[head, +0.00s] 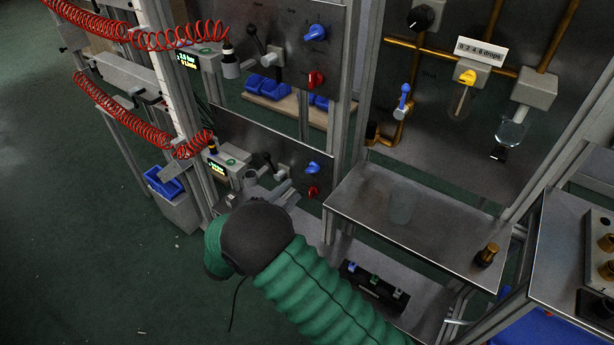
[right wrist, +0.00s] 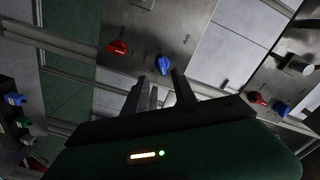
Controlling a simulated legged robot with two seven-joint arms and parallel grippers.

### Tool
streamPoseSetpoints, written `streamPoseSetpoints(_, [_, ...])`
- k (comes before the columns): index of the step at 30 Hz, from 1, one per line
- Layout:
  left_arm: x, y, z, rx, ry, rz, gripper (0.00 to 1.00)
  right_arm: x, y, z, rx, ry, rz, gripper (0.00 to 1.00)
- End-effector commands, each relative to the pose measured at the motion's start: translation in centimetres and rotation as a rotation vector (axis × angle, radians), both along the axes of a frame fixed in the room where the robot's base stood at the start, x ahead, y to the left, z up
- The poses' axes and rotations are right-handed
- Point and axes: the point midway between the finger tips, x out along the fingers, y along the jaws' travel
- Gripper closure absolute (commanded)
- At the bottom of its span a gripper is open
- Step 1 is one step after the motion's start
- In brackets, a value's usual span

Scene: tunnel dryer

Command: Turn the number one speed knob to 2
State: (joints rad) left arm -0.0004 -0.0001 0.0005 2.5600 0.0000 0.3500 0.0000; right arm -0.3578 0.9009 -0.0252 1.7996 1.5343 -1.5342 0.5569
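Two dark metal panels carry knobs in the head view. The upper panel has a blue knob (head: 316,32) above a red knob (head: 315,79). The lower panel has a blue knob (head: 313,168) above a red knob (head: 312,191). Their labels are too small to read, so I cannot tell which is number one. My right gripper (head: 268,185) is in front of the lower panel, left of its knobs. In the right wrist view its fingers (right wrist: 158,82) are apart and empty, with a blue knob (right wrist: 163,65) just beyond the tips and a red knob (right wrist: 117,47) to the left. My left gripper is out of view.
Red coiled hoses (head: 150,40) hang at the left. A steel shelf (head: 430,215) stands right of the lower panel, below a panel with brass pipes (head: 425,50). Blue bins (head: 268,86) lie behind the frame. A switch box (head: 372,287) sits below. Green floor is free at left.

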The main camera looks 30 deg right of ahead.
Motion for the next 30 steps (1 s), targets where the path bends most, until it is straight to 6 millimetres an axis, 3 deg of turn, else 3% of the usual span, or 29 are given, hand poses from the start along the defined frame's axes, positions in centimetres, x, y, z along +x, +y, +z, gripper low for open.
streamPoseSetpoints(6, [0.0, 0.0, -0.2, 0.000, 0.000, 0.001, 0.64, 2.0, -5.1, 0.0, 0.001, 0.000, -0.003, 0.67])
streamPoseSetpoints(10, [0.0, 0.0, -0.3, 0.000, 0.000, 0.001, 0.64, 2.8, -7.1, -0.1, 0.002, 0.000, 0.000, 0.67])
streamPoseSetpoints(21, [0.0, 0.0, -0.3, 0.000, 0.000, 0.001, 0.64, 3.2, -7.9, 0.0, 0.001, 0.000, 0.002, 0.67])
streamPoseSetpoints(28, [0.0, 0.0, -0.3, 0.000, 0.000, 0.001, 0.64, 3.2, -7.9, 0.0, 0.001, 0.000, 0.002, 0.97])
streamPoseSetpoints(30, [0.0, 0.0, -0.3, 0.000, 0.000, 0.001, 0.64, 3.3, -7.9, 0.0, 0.002, 0.001, 0.003, 1.00])
